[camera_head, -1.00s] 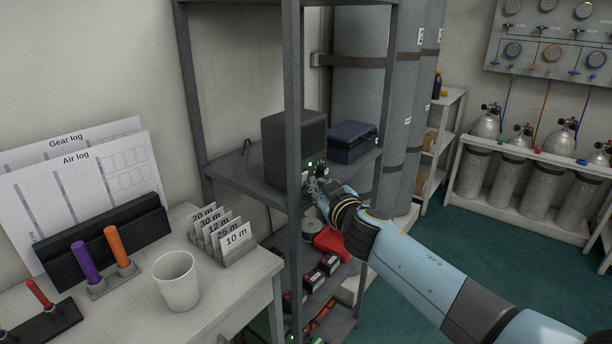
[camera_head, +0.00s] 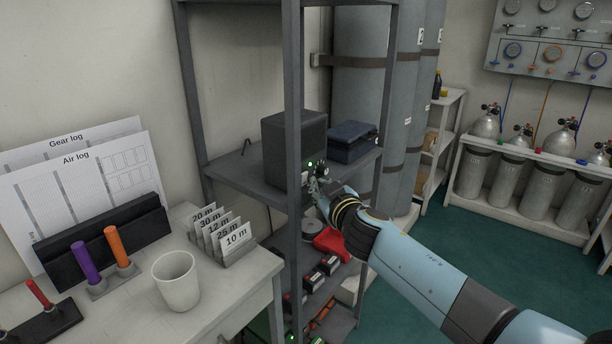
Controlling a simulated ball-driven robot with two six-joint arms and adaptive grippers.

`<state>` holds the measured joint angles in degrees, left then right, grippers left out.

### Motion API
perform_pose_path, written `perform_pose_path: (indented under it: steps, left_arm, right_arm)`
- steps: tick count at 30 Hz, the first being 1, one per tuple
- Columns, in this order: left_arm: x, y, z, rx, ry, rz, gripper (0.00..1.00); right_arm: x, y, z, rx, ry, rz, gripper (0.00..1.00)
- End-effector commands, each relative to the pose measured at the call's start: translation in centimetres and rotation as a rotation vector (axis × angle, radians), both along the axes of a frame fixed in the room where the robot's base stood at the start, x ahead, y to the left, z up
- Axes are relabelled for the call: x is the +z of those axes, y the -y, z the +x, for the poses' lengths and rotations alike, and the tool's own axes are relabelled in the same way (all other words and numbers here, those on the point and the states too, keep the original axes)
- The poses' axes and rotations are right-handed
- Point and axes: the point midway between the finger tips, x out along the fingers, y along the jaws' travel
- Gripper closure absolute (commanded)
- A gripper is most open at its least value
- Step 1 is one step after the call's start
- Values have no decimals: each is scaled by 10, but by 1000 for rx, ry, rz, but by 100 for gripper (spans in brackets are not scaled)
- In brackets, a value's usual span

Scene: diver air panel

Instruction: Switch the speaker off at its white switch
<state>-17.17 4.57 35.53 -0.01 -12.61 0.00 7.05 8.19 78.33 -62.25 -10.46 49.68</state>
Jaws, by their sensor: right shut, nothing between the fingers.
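The speaker is a dark box (camera_head: 276,150) on the upper shelf of a grey rack. A small green light (camera_head: 310,163) glows on its front. The white switch shows only as a small pale patch (camera_head: 304,178) beside the rack post, too small to tell its position. My right gripper (camera_head: 314,181) is shut and empty, with its fingertips close to the lower front of the speaker. I cannot tell whether they touch the switch. My left gripper is not in view.
A grey rack post (camera_head: 292,90) stands in front of the speaker, just left of my right gripper. A dark blue case (camera_head: 351,142) sits to the right on the same shelf (camera_head: 232,172). A white cup (camera_head: 177,281) and depth cards (camera_head: 236,238) stand on the table at left.

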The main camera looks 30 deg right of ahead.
Motion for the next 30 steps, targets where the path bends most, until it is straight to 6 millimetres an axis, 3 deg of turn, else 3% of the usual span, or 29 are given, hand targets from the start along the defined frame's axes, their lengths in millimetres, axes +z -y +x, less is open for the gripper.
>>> perform_pose_path:
  steps: [30]
  left_arm:
    - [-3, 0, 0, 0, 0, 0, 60]
  right_arm:
    - [2, -4, 10, 0, 0, 0, 100]
